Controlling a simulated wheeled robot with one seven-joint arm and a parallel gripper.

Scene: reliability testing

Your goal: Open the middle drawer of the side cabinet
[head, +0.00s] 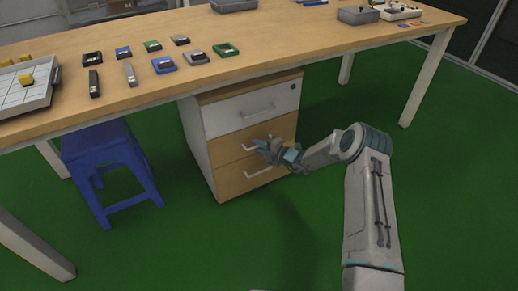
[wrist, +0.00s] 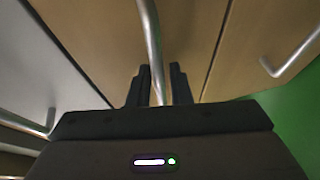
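The side cabinet (head: 205,150) stands under the table, with a white top drawer and two wood-coloured drawers below. The middle drawer (head: 228,149) looks flush with the cabinet front; it also shows in the wrist view (wrist: 110,40). Its metal bar handle (wrist: 152,45) runs down between the two fingers of my gripper (wrist: 161,88). In the head view my gripper (head: 266,147) is at the middle drawer's front and hides part of its handle. The fingers are on either side of the bar, with a narrow gap visible at the right finger, so my gripper looks open.
The top drawer handle (head: 258,110) and bottom drawer handle (head: 258,172) are close above and below. A blue stool (head: 105,160) stands left of the cabinet. The table (head: 290,45) overhangs it. Green floor (head: 450,200) is clear in front and right.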

